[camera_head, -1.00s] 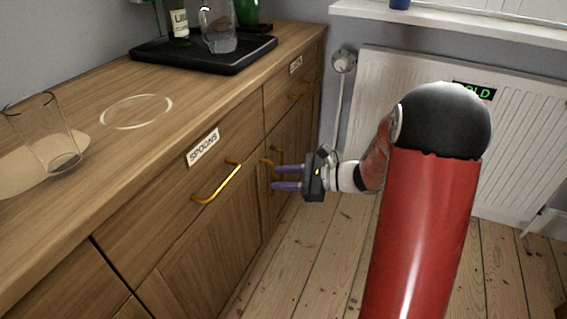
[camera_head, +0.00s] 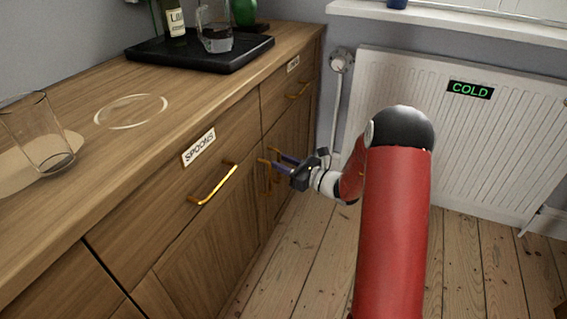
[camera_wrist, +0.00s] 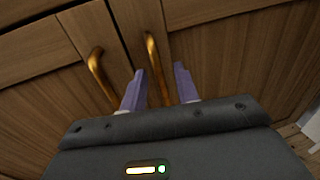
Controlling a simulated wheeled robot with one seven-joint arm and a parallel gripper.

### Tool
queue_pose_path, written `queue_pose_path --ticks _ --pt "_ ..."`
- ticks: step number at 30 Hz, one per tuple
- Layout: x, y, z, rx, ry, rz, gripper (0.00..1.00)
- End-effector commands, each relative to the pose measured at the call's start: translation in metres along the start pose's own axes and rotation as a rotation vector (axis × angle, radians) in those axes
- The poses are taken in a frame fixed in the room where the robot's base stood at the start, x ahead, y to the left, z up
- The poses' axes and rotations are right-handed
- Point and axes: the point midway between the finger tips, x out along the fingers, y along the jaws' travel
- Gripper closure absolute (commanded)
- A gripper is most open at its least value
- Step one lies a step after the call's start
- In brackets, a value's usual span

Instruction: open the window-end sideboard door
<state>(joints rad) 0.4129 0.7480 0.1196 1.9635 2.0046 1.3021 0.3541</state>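The wooden sideboard (camera_head: 215,230) runs along the left in the head view. Its window-end door (camera_wrist: 230,55) is shut and lies right of the centre seam in the wrist view. That door's upright brass handle (camera_wrist: 155,65) stands between my gripper's two purple fingers. My gripper (camera_head: 274,161) is open and also shows in the wrist view (camera_wrist: 159,85), one finger on each side of the handle. I cannot tell whether either finger touches it. The other door's handle (camera_wrist: 98,72) is just left of the left finger.
Drawers with brass pulls (camera_head: 214,185) sit above the doors, one labelled SPOONS. A glass (camera_head: 40,135) and a black tray (camera_head: 200,57) with a jug stand on top. A radiator (camera_head: 450,140) stands beyond the far end. The floorboards (camera_head: 490,265) are clear.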

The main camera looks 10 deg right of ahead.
Motion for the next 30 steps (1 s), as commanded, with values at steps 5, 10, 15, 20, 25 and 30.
queue_pose_path --ticks 5,10,15,20,25,30 --pt "0.0022 0.0000 0.0000 0.000 0.000 0.000 0.69" --pt "0.0020 0.0000 0.0001 -0.001 0.000 0.000 0.78" --pt "0.0019 0.0000 0.0001 -0.001 0.000 0.000 1.00" --pt "0.0018 0.0000 0.0002 -0.001 0.001 0.000 1.00" --pt "0.0012 -0.0003 0.0002 -0.001 0.001 0.001 1.00" --pt "-0.0072 -0.0034 0.0001 -0.003 0.001 0.023 1.00"
